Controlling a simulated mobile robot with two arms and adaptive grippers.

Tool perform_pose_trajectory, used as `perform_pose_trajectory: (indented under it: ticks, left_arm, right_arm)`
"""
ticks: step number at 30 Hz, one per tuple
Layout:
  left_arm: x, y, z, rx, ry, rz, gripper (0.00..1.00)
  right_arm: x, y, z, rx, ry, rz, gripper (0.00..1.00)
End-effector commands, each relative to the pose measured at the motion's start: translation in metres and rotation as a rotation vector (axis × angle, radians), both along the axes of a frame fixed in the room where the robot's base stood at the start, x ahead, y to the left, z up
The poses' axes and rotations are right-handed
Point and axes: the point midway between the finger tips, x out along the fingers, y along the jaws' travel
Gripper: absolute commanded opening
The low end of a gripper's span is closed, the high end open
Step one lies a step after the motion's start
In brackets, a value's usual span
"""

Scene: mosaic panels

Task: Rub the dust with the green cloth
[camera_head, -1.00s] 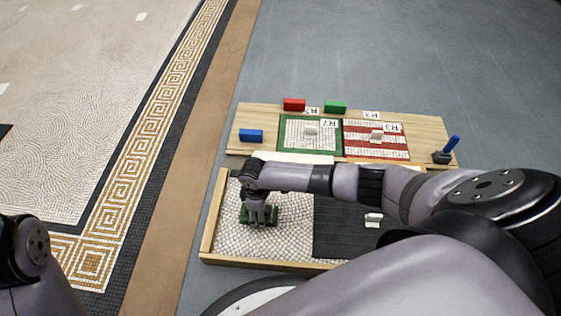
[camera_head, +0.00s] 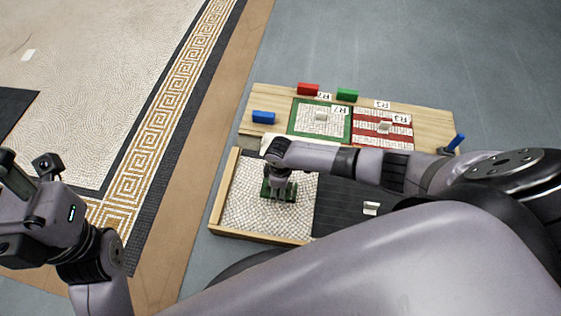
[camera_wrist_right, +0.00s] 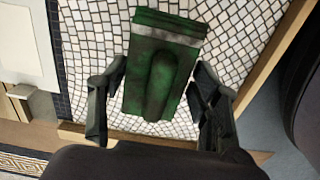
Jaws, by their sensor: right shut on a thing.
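My right gripper (camera_head: 279,187) is low over the white mosaic panel (camera_head: 240,205) in the wooden-framed tray. It is shut on the green cloth (camera_head: 266,192), which looks like a dark green block with a raised ridge. In the right wrist view the cloth (camera_wrist_right: 150,95) sits between the two black fingers (camera_wrist_right: 160,110), its flat face over the white tiles (camera_wrist_right: 95,35). Whether it touches the tiles is unclear. I cannot make out the dust. My left gripper (camera_head: 30,178) is at the left edge, away from the tray; its fingers are partly cut off.
A dark panel (camera_head: 340,205) with a small white card holder (camera_head: 371,208) fills the tray's right part. Behind it, a wooden board (camera_head: 430,125) bears a blue block (camera_head: 263,117), red block (camera_head: 308,89), green block (camera_head: 347,95) and two framed mosaics. A blue-handled tool (camera_head: 457,141) stands at right.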

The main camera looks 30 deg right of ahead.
Motion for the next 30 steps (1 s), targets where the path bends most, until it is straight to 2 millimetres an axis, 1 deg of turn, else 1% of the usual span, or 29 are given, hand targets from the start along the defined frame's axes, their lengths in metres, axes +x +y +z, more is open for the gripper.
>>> perform_pose_trajectory:
  ticks: [1, 3, 9, 23, 26, 29, 30]
  left_arm:
    - [0.000, 0.000, 0.003, 0.000, 0.024, -0.002, 0.40]
    - [-0.002, 0.001, -0.001, -0.002, 0.050, -0.003, 0.40]
    - [-0.006, 0.002, 0.006, -0.006, 0.079, -0.005, 0.40]
    - [-0.007, 0.003, 0.003, -0.008, 0.089, -0.005, 0.40]
    - [-0.007, 0.003, 0.003, -0.008, 0.089, -0.005, 0.40]
    - [-0.007, 0.003, 0.003, -0.008, 0.089, -0.005, 0.40]
    - [-0.007, 0.003, 0.003, -0.008, 0.089, -0.005, 0.40]
  right_arm:
    - [-0.001, -0.001, 0.011, 0.001, 0.001, -0.001, 0.35]
    - [-0.002, -0.001, 0.017, 0.001, 0.001, -0.002, 0.35]
    - [-0.005, -0.003, 0.033, -0.001, 0.001, -0.005, 0.35]
    - [-0.004, -0.004, 0.035, 0.000, -0.001, -0.010, 0.35]
    - [0.006, -0.001, 0.049, 0.002, -0.005, -0.043, 0.35]
    - [0.028, 0.004, 0.081, 0.002, -0.012, -0.125, 0.35]
    - [0.039, 0.006, 0.099, 0.002, -0.013, -0.170, 0.35]
